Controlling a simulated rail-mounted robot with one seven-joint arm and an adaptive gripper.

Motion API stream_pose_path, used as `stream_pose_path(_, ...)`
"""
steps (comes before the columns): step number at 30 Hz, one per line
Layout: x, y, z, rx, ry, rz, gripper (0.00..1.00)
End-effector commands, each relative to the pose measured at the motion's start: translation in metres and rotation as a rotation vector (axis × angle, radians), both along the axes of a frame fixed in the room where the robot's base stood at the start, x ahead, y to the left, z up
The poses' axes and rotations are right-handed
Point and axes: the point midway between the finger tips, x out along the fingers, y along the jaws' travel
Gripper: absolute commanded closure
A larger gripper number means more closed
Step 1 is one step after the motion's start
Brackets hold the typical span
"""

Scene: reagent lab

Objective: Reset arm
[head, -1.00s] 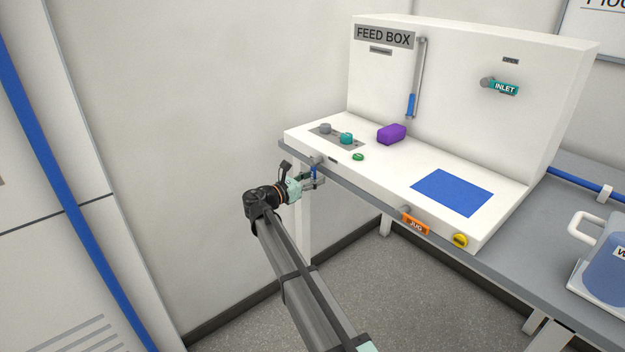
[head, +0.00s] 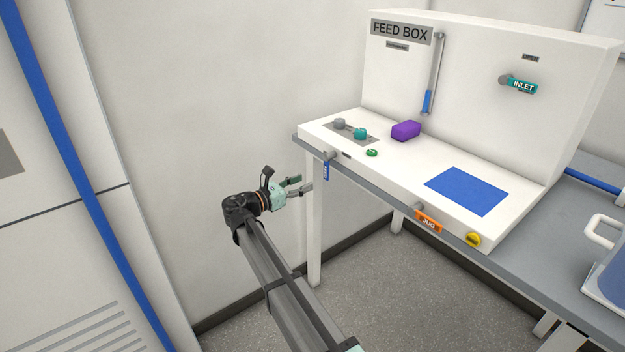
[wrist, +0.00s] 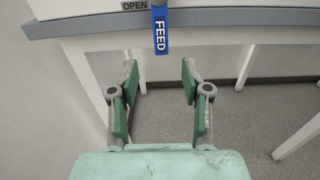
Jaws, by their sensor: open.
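My gripper (head: 300,185) is open and empty in the head view, just left of the bench's front left corner and apart from it. In the wrist view my gripper (wrist: 160,75) shows both green-padded fingers spread with nothing between them. A blue FEED tag handle (wrist: 160,30) hangs from the bench front, ahead of the fingertips and not touching them. The same FEED handle (head: 326,170) shows in the head view, pointing down, just right of my gripper.
The white feed box (head: 480,75) stands on the grey bench (head: 560,250), with a purple block (head: 406,131) on its ledge. An orange JUG handle (head: 429,222) and yellow knob (head: 473,240) sit on its front. Floor left of the bench is clear.

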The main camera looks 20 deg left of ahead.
Motion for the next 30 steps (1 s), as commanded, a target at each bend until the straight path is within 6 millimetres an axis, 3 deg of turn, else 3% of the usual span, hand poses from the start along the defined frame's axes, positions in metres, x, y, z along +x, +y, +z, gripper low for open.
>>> stream_pose_path(6, -0.013, 0.01, 0.0, 0.0, 0.0, 0.001, 0.52)
stream_pose_path(23, -0.014, 0.011, 0.0, 0.028, -0.022, 0.0, 0.52)
stream_pose_path(26, -0.013, 0.012, -0.003, 0.106, -0.064, 0.006, 0.52)
stream_pose_path(30, -0.022, 0.007, -0.032, 0.375, -0.101, 0.004, 0.52)
